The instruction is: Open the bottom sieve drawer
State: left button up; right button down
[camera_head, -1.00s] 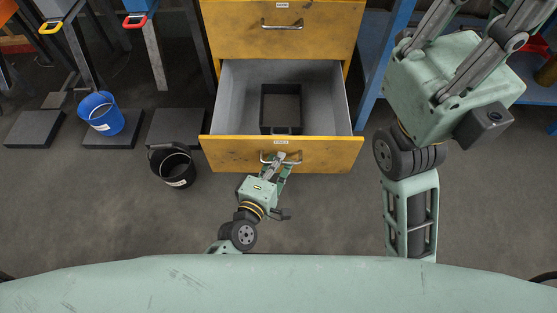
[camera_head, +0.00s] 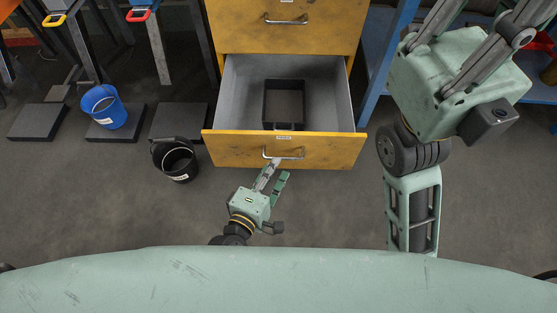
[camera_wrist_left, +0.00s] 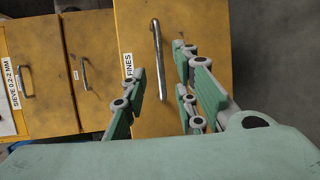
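The bottom drawer (camera_head: 225,150) of the yellow cabinet is pulled out, and its grey inside shows. Its front has a metal bar handle (camera_head: 283,155). In the left wrist view, the drawer front (camera_wrist_left: 195,20) has a label reading FINES, and the handle (camera_wrist_left: 160,60) appears between my fingers. My left gripper (camera_head: 275,173) is open and empty, in front of the handle and apart from it. My right gripper (camera_head: 455,85) is raised at the upper right, far from the drawer. Its fingertips are out of frame.
A dark open box (camera_head: 284,103) sits inside the drawer. A drawer above (camera_head: 240,25) is shut. A black bucket (camera_head: 175,160) stands left of the drawer, and a blue bucket (camera_head: 103,107) is on a dark slab. A blue rack post (camera_head: 385,50) stands at right. The floor in front is clear.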

pick_arm(q)
jog(key=v, duration=0.2)
jog(key=shift+s, duration=0.35)
